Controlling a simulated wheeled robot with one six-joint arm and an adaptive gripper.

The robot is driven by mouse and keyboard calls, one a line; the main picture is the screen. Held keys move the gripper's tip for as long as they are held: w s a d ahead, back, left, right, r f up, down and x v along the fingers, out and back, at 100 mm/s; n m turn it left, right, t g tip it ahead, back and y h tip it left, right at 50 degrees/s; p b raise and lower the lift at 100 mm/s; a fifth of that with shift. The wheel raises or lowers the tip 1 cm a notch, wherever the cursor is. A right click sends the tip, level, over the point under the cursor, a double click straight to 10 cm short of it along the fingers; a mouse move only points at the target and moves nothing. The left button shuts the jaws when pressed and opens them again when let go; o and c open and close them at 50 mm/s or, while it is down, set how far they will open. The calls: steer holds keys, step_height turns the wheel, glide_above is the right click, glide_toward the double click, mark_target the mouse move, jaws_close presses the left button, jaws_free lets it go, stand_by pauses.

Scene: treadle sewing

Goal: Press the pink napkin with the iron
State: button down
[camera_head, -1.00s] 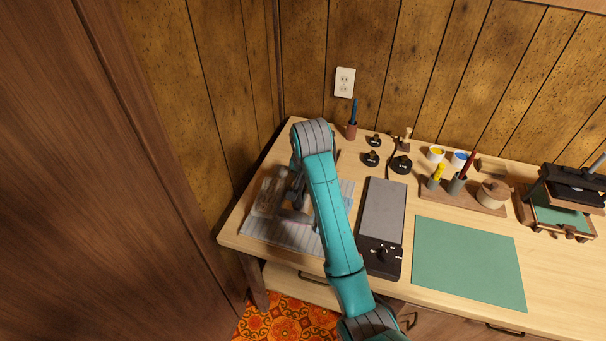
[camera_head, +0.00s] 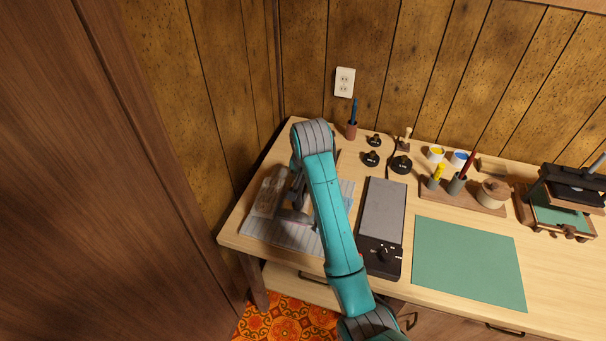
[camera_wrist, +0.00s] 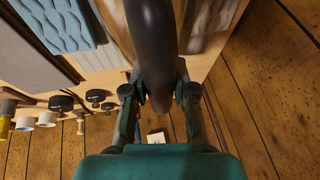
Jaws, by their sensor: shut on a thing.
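My gripper (camera_wrist: 158,92) is shut on a dark rounded bar (camera_wrist: 151,35), which fills the upper middle of the wrist view. Its lower end lies between the two fingers. I cannot tell whether this bar is the iron's handle. In the head view my arm hides most of the gripper, which is low over a pale striped sheet (camera_head: 258,231) at the left end of the table. A grey part (camera_head: 290,216) shows beside the arm there; contact with the sheet is unclear. I can make out no pink napkin.
A grey-topped plate with a black control front (camera_head: 383,208) stands just right of my arm. A green mat (camera_head: 470,263) lies farther right. Black-topped pots (camera_head: 372,159) and a brush cup (camera_head: 351,131) stand behind. A wooden wall (camera_head: 233,90) closes the left side.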

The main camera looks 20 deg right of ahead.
steer(key=shift+f, duration=0.1)
steer(key=shift+r, duration=4.15)
